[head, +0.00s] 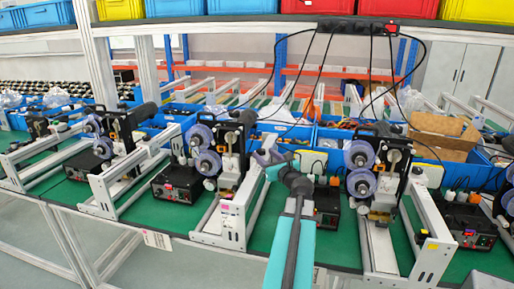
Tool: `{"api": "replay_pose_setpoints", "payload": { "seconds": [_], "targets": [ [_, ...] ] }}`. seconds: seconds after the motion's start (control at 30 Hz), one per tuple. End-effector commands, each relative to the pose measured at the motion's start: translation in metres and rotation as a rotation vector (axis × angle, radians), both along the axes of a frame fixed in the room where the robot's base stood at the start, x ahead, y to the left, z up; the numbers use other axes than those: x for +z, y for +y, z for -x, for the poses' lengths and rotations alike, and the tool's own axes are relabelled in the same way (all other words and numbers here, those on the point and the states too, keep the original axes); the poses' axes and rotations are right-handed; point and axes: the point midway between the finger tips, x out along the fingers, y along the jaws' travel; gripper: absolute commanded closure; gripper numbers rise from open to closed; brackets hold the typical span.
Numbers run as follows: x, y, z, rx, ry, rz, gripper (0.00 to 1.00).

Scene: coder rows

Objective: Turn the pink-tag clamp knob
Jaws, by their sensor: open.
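A small pink tag (225,207) sits on the front of the white rail frame of the middle coder machine (232,158). That machine has two clear-and-purple reels on its left and grey round knobs (231,138) on its front. The picture is too small to tell which of them is the clamp knob. My gripper (262,157), on a teal arm rising from the bottom, is just right of this machine. It is open, with nothing seen between its fingers, and appears apart from the knobs. My arm hides part of the bench behind it.
More coder machines stand left (117,136) and right (386,165), the right one with a yellow tag (432,246). Black control boxes (177,183) sit between them on the green bench top. Blue bins (297,128) and a cardboard box (440,140) are behind. Cables hang from a power strip (358,27).

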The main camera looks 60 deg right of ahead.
Motion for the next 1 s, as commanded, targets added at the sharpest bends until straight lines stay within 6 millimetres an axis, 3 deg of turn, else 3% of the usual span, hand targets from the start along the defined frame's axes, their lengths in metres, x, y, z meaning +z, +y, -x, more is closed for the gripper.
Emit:
{"api": "replay_pose_setpoints", "payload": {
  "seconds": [0.6, 1.0],
  "targets": [
    [0.001, -0.035, -0.054, 0.0, 0.001, 0.001, 0.52],
    [0.0, -0.042, -0.066, -0.003, 0.0, 0.0, 0.52]
  ]
}}
